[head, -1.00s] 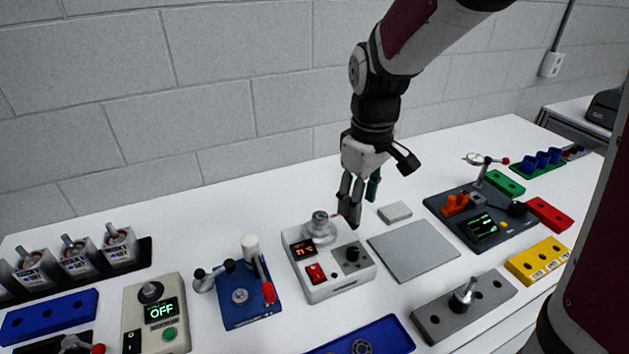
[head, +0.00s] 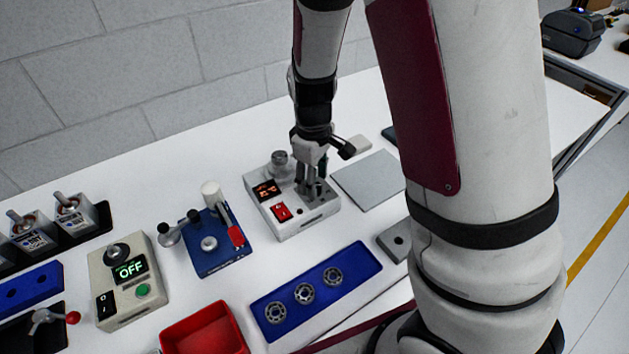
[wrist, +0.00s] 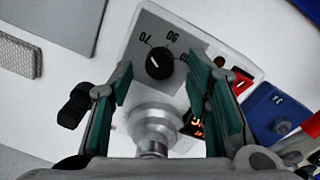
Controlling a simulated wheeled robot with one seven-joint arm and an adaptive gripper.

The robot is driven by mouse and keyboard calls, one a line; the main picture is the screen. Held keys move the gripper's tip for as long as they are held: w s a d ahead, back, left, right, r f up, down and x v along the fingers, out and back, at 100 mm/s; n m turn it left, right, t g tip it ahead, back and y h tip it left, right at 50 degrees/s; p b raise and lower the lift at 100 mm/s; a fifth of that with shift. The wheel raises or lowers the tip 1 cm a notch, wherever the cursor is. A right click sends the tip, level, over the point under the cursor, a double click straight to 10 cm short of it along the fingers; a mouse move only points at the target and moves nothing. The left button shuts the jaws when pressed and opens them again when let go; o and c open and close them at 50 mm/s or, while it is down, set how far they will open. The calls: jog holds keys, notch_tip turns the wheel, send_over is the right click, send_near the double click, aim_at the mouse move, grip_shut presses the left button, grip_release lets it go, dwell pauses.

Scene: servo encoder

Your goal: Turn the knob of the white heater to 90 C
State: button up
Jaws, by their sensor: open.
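The white heater (head: 305,225) stands on the table, with an orange display (head: 266,190), a red switch (head: 281,211) and a metal round fitting on top. My gripper (head: 312,188) is over the heater's right part and hides the knob in the head view. In the wrist view the black knob (wrist: 159,63) sits on a grey plate marked 70, 90 and a third number partly covered by a finger. A small pale mark shows on the knob; its exact heading is unclear. My gripper (wrist: 160,76) is open, its teal-padded fingers either side of the knob in the picture. Contact cannot be told.
A grey plate (head: 368,180) lies right of the heater, a blue lever fixture (head: 220,245) left. A blue tray (head: 345,262) with rings and a red bin (head: 205,330) are in front. A beige box (head: 128,290) reads OFF.

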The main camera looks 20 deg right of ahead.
jog(key=shift+f, duration=0.9)
grip_shut()
jog(key=shift+m, duration=0.4)
jog(key=m+p, duration=0.2)
jog(key=m, duration=0.2)
jog(key=shift+r+m, duration=0.1)
jog(key=shift+m, duration=0.3)
jog(key=m+p, duration=0.1)
jog(key=m, duration=0.4)
jog(key=shift+w+m+g, duration=0.1)
jog(key=shift+m+g, duration=0.2)
jog(key=shift+m, duration=0.4)
